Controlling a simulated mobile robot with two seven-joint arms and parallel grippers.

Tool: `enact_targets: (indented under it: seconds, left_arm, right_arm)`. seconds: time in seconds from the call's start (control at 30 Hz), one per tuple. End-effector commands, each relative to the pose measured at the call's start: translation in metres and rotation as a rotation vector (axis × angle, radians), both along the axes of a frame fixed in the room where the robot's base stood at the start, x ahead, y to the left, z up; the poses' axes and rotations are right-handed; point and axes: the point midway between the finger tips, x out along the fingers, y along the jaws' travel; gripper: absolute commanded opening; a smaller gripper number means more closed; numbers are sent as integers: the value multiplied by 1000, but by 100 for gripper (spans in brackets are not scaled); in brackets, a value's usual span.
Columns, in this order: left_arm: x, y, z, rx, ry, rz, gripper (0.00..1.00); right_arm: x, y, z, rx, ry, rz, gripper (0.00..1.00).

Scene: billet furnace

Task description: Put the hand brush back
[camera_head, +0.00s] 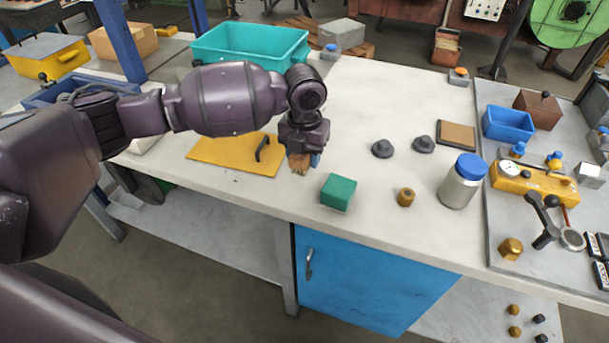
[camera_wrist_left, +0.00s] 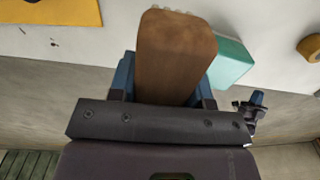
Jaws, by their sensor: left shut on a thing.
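The hand brush (camera_head: 299,162) is a brown wooden piece held in my left gripper (camera_head: 305,152). In the left wrist view the brush (camera_wrist_left: 175,55) sticks out between the two blue fingers of the gripper (camera_wrist_left: 165,85), with pale bristle tips at its far end. The gripper is shut on it, above the front part of the white workbench, between the yellow board and the green block. The part of the brush inside the gripper is hidden. I cannot tell whether the brush touches the bench. My right gripper is in neither view.
A yellow board (camera_head: 215,154) with a black handle lies left of the gripper. A green block (camera_head: 338,192) stands close on the right, then a brass nut (camera_head: 405,197) and a blue-capped jar (camera_head: 462,182). A teal crate (camera_head: 250,46) stands behind. The bench middle (camera_head: 365,110) is clear.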

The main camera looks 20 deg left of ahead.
Motion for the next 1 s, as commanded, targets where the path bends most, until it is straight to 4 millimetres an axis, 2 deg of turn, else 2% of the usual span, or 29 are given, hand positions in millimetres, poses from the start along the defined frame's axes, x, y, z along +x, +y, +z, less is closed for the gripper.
enact_targets:
  seconds: [0.27,0.6,1.0]
  left_arm:
    - [0,0,-17,0,0,1,26]
    - [0,0,-65,-1,1,1,26]
    - [0,0,-69,0,-1,1,26]
  right_arm:
    - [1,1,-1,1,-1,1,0]
    - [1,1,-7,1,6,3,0]
    - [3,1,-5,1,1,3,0]
